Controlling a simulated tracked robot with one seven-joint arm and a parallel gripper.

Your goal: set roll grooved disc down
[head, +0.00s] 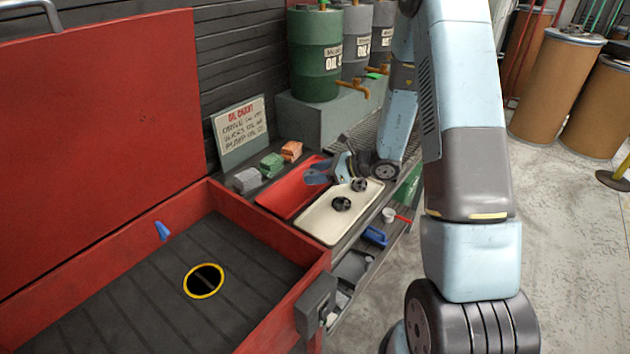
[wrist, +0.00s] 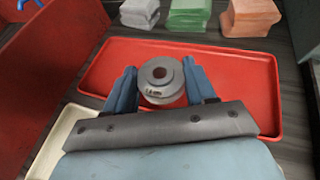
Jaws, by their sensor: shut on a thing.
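My gripper (wrist: 160,84) is shut on the grey roll grooved disc (wrist: 160,73), which sits between its two blue fingers with its round bored face toward the wrist camera. In the wrist view the disc shows in front of the red tray (wrist: 240,75); I cannot tell whether it touches the tray floor. In the head view my gripper (head: 318,176) is over the red tray (head: 284,198), and the held disc is hidden by the fingers. The rest of the visible red tray floor is empty.
A cream tray (head: 316,228) beside the red one holds two dark round parts (head: 341,203). Grey, green (head: 271,165) and orange stacks and an oil chart sign (head: 240,131) stand behind. A red-walled basin (head: 258,207) is at left. Oil drums (head: 315,56) stand at the back.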

